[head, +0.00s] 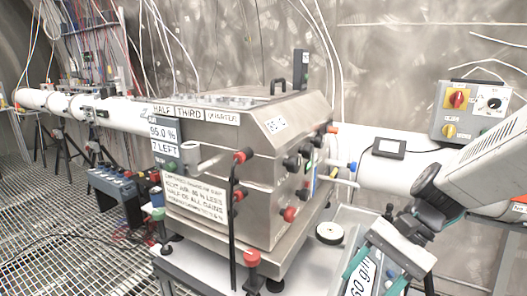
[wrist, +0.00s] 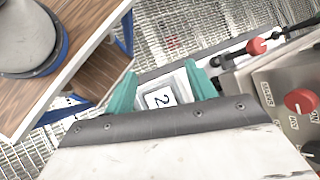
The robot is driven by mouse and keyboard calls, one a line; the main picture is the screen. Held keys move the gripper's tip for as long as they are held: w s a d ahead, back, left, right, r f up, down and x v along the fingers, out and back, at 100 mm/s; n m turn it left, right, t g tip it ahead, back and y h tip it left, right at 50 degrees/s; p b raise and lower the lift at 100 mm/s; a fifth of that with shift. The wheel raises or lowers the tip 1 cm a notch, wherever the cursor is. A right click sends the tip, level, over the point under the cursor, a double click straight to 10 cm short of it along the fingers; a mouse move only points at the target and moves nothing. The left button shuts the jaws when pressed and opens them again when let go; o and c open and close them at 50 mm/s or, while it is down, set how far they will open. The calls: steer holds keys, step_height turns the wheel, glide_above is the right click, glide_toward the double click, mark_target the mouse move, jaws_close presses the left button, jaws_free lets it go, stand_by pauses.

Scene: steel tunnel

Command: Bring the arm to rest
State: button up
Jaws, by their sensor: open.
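My arm (head: 485,165) reaches in from the right edge in the head view and bends down at a dark joint. My gripper (head: 372,277) points down at the lower right, beside the steel box. In the wrist view its two teal fingers stand apart, and my gripper (wrist: 163,92) is open. A pale tile marked 2 (wrist: 160,98) shows between the fingers. I cannot tell how far below them it lies, and nothing is clearly held.
A steel box (head: 240,150) with red and black knobs stands left of my gripper. A control panel (head: 470,112) is on the wall at right. The wrist view shows a wooden-topped surface (wrist: 72,75) at left and a knobbed panel (wrist: 290,100) at right. Grating floor (head: 70,255) lies at left.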

steer(key=s+d+r+n+t+h, duration=0.4)
steer(key=s+d+r+n+h, duration=0.3)
steer(key=s, duration=0.3)
steer(key=shift+s+d+h, duration=0.2)
steer(key=shift+h, duration=0.1)
stand_by(6.7)
